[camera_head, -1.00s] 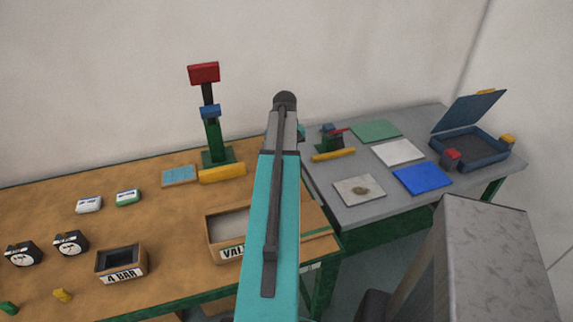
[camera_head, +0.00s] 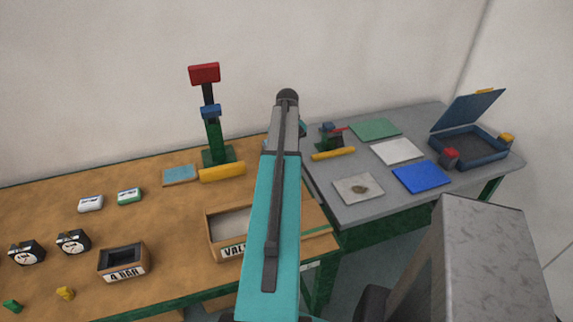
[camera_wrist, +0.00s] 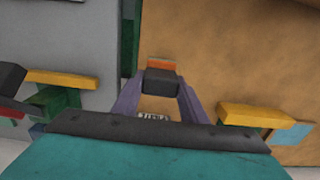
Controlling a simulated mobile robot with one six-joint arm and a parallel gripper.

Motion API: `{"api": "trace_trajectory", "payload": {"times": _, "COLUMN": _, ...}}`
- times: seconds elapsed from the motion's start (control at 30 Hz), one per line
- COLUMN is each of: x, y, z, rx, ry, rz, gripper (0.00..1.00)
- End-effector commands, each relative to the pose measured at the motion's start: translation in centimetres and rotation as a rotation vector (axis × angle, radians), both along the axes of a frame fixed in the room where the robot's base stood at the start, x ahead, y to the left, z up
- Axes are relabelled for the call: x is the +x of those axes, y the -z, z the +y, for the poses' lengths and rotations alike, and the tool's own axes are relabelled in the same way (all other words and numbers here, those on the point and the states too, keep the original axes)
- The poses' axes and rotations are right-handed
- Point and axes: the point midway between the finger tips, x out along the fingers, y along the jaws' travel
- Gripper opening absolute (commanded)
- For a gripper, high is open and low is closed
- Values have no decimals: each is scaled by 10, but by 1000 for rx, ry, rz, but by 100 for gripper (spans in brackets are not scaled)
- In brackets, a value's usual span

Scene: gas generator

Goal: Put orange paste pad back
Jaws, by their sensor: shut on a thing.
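My gripper (camera_wrist: 161,82) shows in the wrist view, its two purple fingers closed on a dark block with an orange strip at its far end. This appears to be the orange paste pad (camera_wrist: 160,63). It is held above the tables, near the border between the wooden and grey ones. In the head view my teal arm hides the gripper and the held pad. Whether the pad touches anything below cannot be told.
The wooden table (camera_head: 165,235) carries a green stand (camera_head: 214,140), a labelled tray (camera_head: 210,238) and a 4 BAR box (camera_head: 124,262). The grey table (camera_head: 340,208) carries a blue pad (camera_head: 422,177), a white pad (camera_head: 397,151), a green pad (camera_head: 375,129) and an open blue case (camera_head: 468,145).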

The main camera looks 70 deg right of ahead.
Motion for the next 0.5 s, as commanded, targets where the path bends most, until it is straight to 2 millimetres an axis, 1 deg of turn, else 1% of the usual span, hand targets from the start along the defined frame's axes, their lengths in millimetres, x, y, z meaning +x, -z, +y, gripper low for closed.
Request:
{"api": "trace_trajectory", "payload": {"times": 0.3, "x": 0, "y": 25, "z": 1, "rx": 2, "ry": 0, "rz": 0, "gripper": 21}}
{"api": "trace_trajectory", "payload": {"times": 0.5, "x": 0, "y": 28, "z": 0, "rx": 0, "ry": 0, "rz": 0, "gripper": 21}}
